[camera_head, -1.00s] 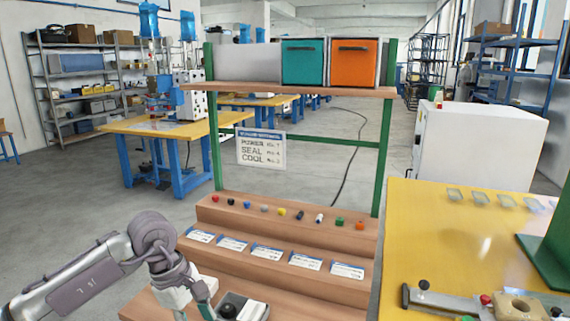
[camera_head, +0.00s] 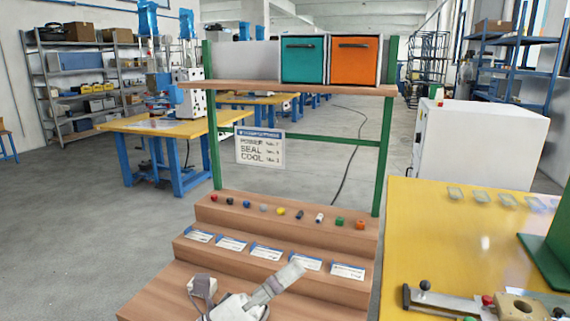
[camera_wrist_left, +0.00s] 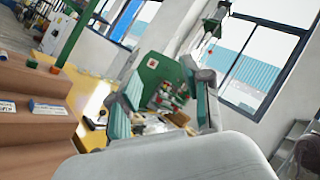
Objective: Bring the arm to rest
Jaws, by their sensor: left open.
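The task's thing is my left arm. In the head view its grey and white wrist end (camera_head: 240,307) shows at the bottom, in front of the stepped wooden rack (camera_head: 160,291). In the left wrist view my left gripper (camera_wrist_left: 165,92) has its teal-padded fingers spread apart, with nothing seen between them. The fingers point toward a yellow table with a green fixture, blurred behind them. The rest of the left arm is below the head view. My right gripper does not show.
The rack carries small coloured parts, label cards, a teal bin (camera_head: 303,61) and an orange bin (camera_head: 354,61). A yellow table (camera_head: 430,240) with a clamp-like fixture (camera_head: 470,303) stands at right. A white cabinet (camera_head: 478,145) is behind it. Floor at left is clear.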

